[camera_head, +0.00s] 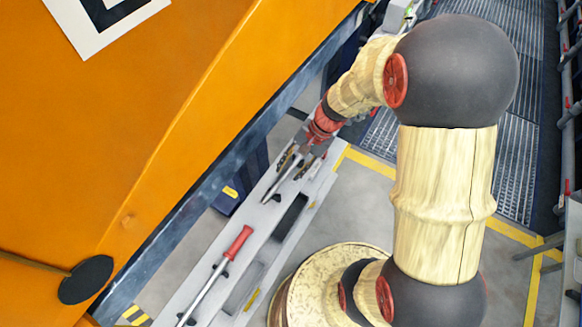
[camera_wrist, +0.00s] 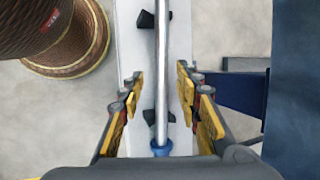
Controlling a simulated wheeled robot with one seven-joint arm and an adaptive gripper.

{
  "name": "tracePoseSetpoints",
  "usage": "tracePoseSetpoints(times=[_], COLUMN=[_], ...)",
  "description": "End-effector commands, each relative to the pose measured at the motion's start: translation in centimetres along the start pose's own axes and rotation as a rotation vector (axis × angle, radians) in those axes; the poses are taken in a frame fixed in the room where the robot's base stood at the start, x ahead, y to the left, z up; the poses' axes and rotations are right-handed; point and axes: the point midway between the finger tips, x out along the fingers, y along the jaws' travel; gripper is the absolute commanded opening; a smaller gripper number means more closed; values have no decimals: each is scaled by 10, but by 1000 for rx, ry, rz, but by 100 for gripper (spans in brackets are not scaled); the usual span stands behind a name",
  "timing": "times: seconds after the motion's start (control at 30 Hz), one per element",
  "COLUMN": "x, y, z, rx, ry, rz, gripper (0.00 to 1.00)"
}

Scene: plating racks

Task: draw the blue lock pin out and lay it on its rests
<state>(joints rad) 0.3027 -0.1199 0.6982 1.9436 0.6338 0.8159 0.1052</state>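The blue lock pin (camera_wrist: 162,75) shows in the wrist view as a long silver rod with a blue end at the bottom, partly hidden by my gripper's body. It runs along a pale grey shelf (camera_wrist: 129,45), over black rests (camera_wrist: 148,19). My gripper (camera_head: 304,153) is open above the shelf in the head view. In the wrist view its yellow-padded fingers stand either side of the rod, with a gap on each side. In the head view the silver rod (camera_head: 279,185) shows below the gripper; its blue end is hidden. The rod appears to lie on the rests.
A red-handled pin (camera_head: 237,243) lies farther down the same shelf in the head view. A large orange body (camera_head: 130,130) with a dark blue lower beam (camera_head: 210,185) stands close on the left. Dark recesses (camera_head: 291,216) lie along the shelf's right side.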

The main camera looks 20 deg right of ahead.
Motion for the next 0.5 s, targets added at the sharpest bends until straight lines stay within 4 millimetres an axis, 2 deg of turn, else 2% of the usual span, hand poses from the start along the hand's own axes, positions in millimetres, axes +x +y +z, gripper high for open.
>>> tracePoseSetpoints(times=[0.17, 0.5], x=[-26, -92], y=[-1, -1], z=[-1, -1], rx=[0, 0], ry=[5, 5], rz=[-4, -3], gripper=[34, 34])
